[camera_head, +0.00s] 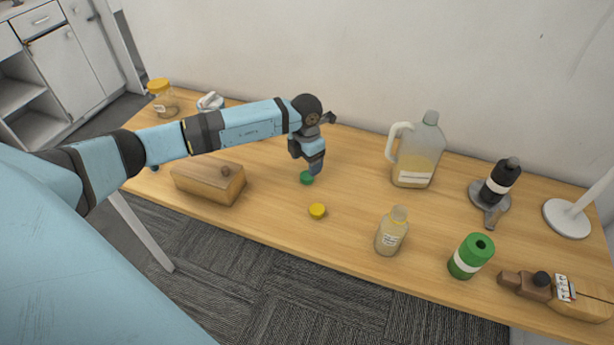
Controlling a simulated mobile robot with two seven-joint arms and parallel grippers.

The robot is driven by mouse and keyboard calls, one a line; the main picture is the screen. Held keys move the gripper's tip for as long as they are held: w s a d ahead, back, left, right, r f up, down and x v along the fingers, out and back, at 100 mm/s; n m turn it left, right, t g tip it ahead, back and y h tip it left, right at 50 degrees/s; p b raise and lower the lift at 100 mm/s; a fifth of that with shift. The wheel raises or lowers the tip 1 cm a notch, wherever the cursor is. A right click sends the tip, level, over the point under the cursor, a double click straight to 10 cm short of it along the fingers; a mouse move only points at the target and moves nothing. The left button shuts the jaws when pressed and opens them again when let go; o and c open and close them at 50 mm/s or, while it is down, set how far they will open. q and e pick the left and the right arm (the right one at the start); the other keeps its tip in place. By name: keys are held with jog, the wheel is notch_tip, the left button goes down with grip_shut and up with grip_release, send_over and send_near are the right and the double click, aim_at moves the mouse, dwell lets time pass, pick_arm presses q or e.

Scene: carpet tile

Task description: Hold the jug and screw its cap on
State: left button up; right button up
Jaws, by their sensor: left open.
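The jug (414,163) stands upright toward the back of the wooden table, right of the middle. It is clear, with a pale handle on its left side, yellowish liquid low down and a greyish neck at the top. A small green cap (306,178) lies on the table left of the jug. A yellow cap (317,211) lies nearer the front edge. My left gripper (315,170) points down just over the green cap, open, and partly covers it. I cannot tell whether its fingers touch the cap. My right gripper is out of view.
A small bottle (389,235) and a green can (470,257) stand near the front edge. A dark bottle (499,182), a lamp base (567,218) and a wooden plane (528,286) are at right. A wooden block (208,182) and a yellow-lidded jar (164,101) are at left.

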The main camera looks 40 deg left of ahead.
aim_at(307, 178)
pick_arm(q)
jog(key=shift+d+f, duration=0.15)
jog(key=shift+f, duration=1.15)
jog(key=shift+d+f, duration=0.1)
jog(key=shift+f, duration=1.2)
jog(key=c, duration=1)
